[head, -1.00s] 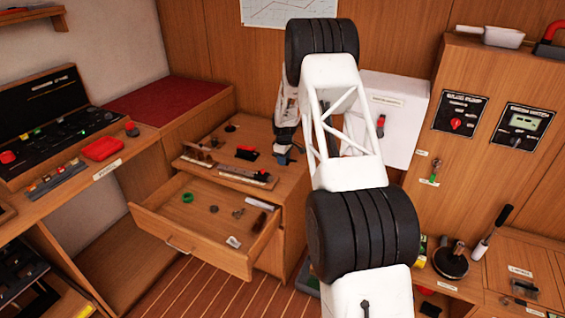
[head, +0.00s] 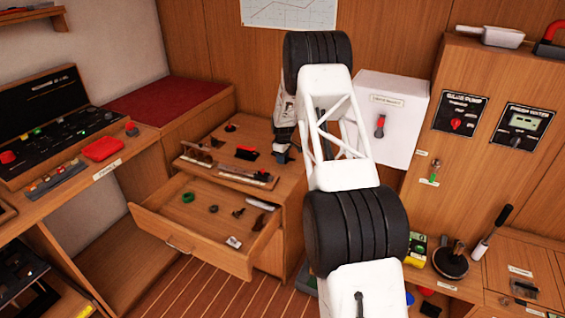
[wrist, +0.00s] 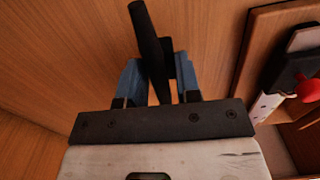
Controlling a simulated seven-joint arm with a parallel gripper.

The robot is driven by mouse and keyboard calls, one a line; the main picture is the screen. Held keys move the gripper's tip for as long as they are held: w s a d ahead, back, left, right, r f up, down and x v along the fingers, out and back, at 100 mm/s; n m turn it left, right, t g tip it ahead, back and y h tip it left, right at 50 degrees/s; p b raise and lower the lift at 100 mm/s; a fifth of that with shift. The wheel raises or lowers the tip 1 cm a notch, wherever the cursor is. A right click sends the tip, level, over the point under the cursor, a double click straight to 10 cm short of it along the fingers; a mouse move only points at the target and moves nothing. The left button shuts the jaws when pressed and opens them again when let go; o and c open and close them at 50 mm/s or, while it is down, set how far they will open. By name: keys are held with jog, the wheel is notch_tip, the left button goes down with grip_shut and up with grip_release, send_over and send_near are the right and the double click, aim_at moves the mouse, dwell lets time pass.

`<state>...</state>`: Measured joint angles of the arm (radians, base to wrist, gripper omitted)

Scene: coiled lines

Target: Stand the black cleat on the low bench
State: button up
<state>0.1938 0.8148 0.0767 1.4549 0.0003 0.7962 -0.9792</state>
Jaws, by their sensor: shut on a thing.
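The black cleat (wrist: 152,40) is a dark elongated piece between the blue fingers of my gripper (wrist: 148,85) in the wrist view. My gripper is shut on it, and it sticks out past the fingertips, slightly tilted. In the head view, my gripper (head: 284,153) is at the right side of the drawer cabinet's top (head: 222,150), partly behind my arm. The cleat cannot be made out there. I cannot tell for sure which surface is the low bench; a low wooden surface (head: 470,292) with labels runs along the lower right.
An open drawer (head: 205,225) with several small parts juts from the cabinet. A red and black piece (head: 246,153) and a rail (head: 228,174) lie on the cabinet top. A white box (head: 385,115) is on the wall behind.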

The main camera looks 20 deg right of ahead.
jog(key=shift+f, duration=1.05)
jog(key=shift+f, duration=0.1)
jog(key=o, duration=0.9)
jog(key=shift+o, duration=0.2)
notch_tip(320, 180, up, 12)
jog(key=shift+r, duration=0.1)
